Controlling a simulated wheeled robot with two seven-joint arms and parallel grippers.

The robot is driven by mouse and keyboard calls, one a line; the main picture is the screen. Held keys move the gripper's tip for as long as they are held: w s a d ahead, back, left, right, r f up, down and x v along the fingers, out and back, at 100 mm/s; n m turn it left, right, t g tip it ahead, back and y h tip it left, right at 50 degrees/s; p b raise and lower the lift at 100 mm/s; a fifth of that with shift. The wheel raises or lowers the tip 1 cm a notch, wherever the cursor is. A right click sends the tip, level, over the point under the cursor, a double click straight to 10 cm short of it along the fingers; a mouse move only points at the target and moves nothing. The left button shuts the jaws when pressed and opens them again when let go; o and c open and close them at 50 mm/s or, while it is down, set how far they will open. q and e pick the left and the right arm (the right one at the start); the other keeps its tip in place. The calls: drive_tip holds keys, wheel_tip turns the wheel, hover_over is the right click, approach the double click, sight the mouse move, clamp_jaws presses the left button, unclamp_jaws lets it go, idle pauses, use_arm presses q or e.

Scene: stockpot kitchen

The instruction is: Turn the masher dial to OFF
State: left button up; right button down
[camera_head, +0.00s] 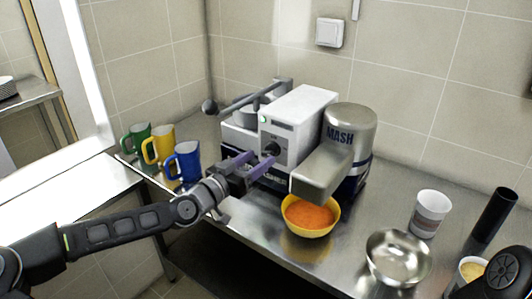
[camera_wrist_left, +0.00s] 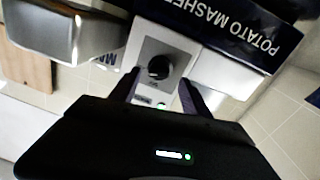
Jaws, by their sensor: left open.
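The potato masher (camera_head: 298,112) stands on the steel counter, with a white control housing and a grey head marked MASH. Its dark round dial (camera_head: 271,149) is on the housing's front panel. In the left wrist view the dial (camera_wrist_left: 159,67) shows upside down with a pale pointer mark; I cannot read its setting. A green light (camera_wrist_left: 161,105) glows on the panel. My left gripper (camera_head: 254,164) is open, in front of the panel and aimed at the dial. In the wrist view its fingers (camera_wrist_left: 161,84) lie on either side of the dial, seemingly short of it.
An orange-filled yellow bowl (camera_head: 310,216) sits under the masher head. Green, yellow and blue mugs (camera_head: 186,163) stand to the left, close to my left arm. A metal bowl (camera_head: 398,258), a white cup (camera_head: 429,213) and a black cylinder (camera_head: 494,214) are at the right.

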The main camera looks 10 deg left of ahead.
sight(265, 154)
use_arm(q)
drive_tip(key=x, duration=0.4)
drive_tip(key=shift+p, duration=0.35)
drive_tip(key=shift+c, duration=0.4)
clamp_jaws()
